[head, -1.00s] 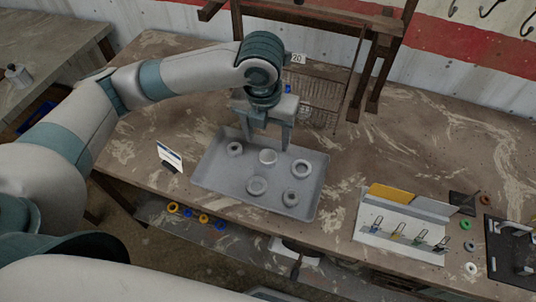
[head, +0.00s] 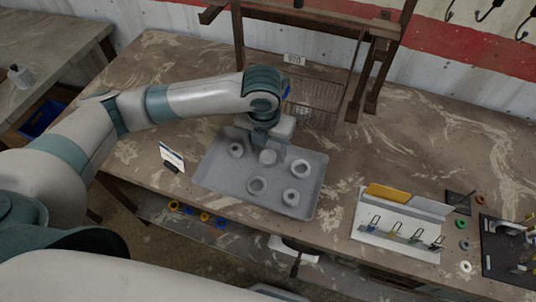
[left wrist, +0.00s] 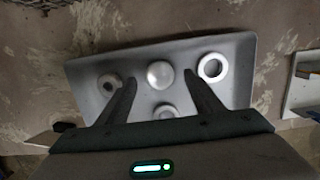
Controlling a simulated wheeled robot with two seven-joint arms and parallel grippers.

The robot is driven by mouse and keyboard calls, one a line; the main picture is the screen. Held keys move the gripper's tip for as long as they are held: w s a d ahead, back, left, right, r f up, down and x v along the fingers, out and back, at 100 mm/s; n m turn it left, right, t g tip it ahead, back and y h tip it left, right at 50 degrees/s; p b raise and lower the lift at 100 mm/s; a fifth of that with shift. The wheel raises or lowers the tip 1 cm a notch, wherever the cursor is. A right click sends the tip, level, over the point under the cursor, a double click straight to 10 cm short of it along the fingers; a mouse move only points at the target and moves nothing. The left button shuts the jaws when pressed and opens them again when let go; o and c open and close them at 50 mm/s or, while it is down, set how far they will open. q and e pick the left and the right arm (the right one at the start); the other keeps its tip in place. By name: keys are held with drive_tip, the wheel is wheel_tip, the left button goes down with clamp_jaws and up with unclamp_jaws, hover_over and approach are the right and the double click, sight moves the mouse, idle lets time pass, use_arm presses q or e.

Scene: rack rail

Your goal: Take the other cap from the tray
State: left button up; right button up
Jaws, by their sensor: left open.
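The grey tray (head: 212,177) lies on the workbench. A pale, solid-topped round cap (head: 268,157) sits in its back middle, among several grey ring-shaped parts with open centres, such as one at the right (head: 303,168). My left gripper (head: 268,146) is low over the tray, pointing down, open, with the cap by its fingertips. In the left wrist view the cap (left wrist: 160,74) lies between and slightly beyond the two open fingers (left wrist: 160,84), with nothing gripped. Contact with the cap cannot be told. My right gripper is not in view.
A small sign (head: 172,158) stands left of the tray. A wire basket (head: 318,95) and wooden frame stand behind it. A white holder with coloured clips (head: 400,225) is to the right, with bare bench between it and the tray.

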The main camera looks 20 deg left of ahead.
sight(267, 157)
use_arm(q)
drive_tip(key=shift+w+f, duration=0.15)
drive_tip(key=shift+f, duration=1.1)
drive_tip(key=c, duration=1.2)
